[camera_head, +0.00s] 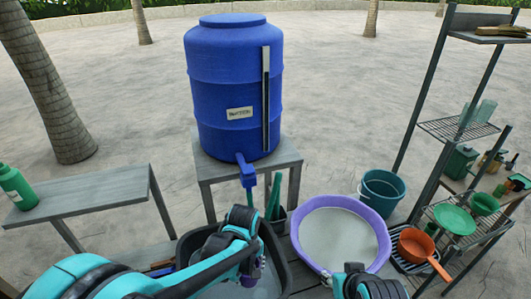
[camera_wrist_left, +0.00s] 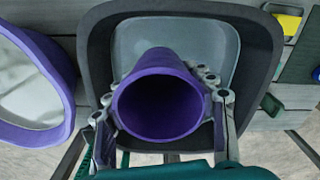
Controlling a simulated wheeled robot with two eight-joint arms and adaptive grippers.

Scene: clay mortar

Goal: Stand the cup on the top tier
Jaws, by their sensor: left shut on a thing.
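A purple cup (camera_wrist_left: 160,105) fills the middle of the left wrist view, its open mouth facing the camera. My left gripper (camera_wrist_left: 158,88) is shut on it, with jointed fingers along both sides of its wall.
The dark grey tub (camera_head: 183,246) lies below my left gripper. Beside it are a purple-rimmed basin (camera_head: 382,252), a teal bucket (camera_head: 370,200) and a blue barrel (camera_head: 225,85) with a tap. Lower rack tiers hold green dishes and an orange pan (camera_head: 414,243). The left bench is mostly bare.

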